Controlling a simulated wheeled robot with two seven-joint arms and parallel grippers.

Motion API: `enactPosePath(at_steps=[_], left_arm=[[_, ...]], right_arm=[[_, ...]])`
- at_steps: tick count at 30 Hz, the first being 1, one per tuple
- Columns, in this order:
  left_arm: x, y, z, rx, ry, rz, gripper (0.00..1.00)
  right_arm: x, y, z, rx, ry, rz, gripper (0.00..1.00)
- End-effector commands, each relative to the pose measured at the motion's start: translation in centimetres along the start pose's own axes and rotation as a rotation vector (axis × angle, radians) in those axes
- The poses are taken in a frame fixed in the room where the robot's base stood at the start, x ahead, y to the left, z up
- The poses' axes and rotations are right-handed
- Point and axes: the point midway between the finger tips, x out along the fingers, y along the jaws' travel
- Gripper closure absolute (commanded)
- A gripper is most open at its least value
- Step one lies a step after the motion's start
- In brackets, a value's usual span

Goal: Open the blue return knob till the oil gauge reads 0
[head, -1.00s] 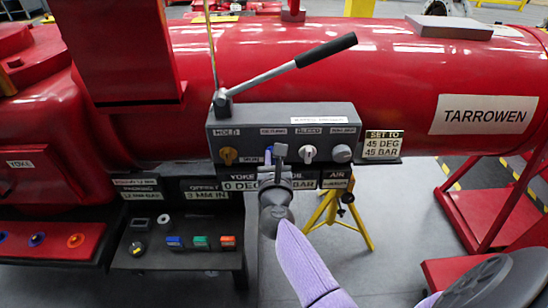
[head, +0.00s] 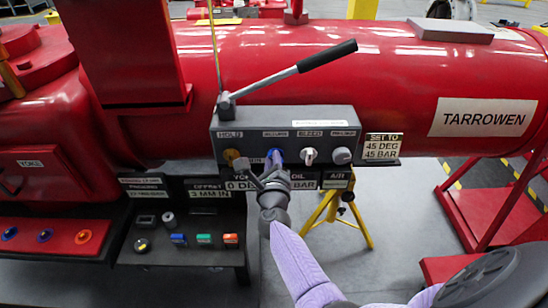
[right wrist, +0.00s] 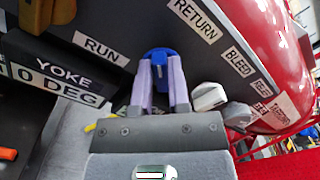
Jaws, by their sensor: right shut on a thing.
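The blue return knob (head: 276,153) is on the grey valve box (head: 230,122), under the RETURN label. My right gripper (head: 268,166) reaches up to it from below. In the right wrist view the blue knob (right wrist: 160,54) sits between the tips of the two pale fingers (right wrist: 161,82), which are shut on it. The oil gauge (head: 304,185) is below the box; BAR shows, but its number is hidden behind my gripper. The yoke display (head: 240,185) reads 0 DEG. My left gripper is out of view.
A long black-handled lever (head: 300,68) rises above the box.

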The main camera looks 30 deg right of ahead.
Motion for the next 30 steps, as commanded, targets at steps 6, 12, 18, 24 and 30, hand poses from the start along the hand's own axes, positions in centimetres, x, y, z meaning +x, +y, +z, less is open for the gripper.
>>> enactPosePath(at_steps=[6, 12, 18, 24, 30], left_arm=[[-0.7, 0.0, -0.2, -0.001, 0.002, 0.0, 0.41], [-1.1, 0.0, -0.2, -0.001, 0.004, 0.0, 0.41], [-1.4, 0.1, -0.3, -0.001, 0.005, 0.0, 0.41], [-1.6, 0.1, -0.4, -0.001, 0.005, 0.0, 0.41], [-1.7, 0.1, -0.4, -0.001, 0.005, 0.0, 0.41]], right_arm=[[0.0, 0.2, 0.0, -0.202, 0.001, 0.002, 1.0], [0.0, 0.4, 0.0, -0.381, 0.001, 0.003, 1.0], [0.0, 0.6, -0.1, -0.526, 0.001, 0.004, 1.0], [0.0, 0.7, -0.2, -0.631, 0.001, 0.003, 1.0], [0.0, 0.7, -0.3, -0.69, 0.001, 0.002, 1.0]])
